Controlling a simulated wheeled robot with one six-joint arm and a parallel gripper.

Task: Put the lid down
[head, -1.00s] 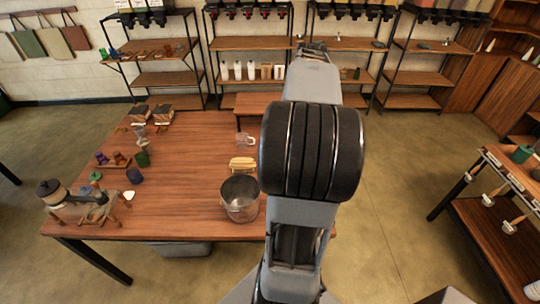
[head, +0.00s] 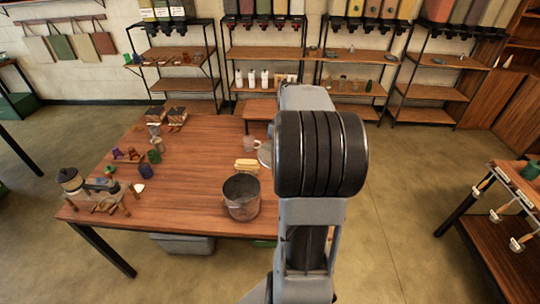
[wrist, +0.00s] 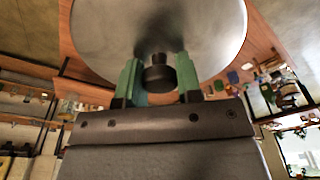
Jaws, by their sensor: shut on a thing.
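The lid is a round, shiny grey metal disc (wrist: 205,35) with a dark knob, filling the top of the wrist view. My gripper (wrist: 158,75) has green fingers on either side of the knob and is shut on it. In the head view a thin grey part of the lid (head: 265,154) shows left of my arm, over or near the table's right side; the rest is hidden. I cannot tell whether it touches the table. The metal bucket (head: 241,199) stands open on the table's near right part, apart from the lid.
A yellow block-like item (head: 246,166) and a clear mug (head: 250,144) stand near the lid. The wooden table (head: 190,195) is bare left of the bucket. A grinder-like device (head: 75,182) and small coloured cups are at its left. Shelves line the back wall.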

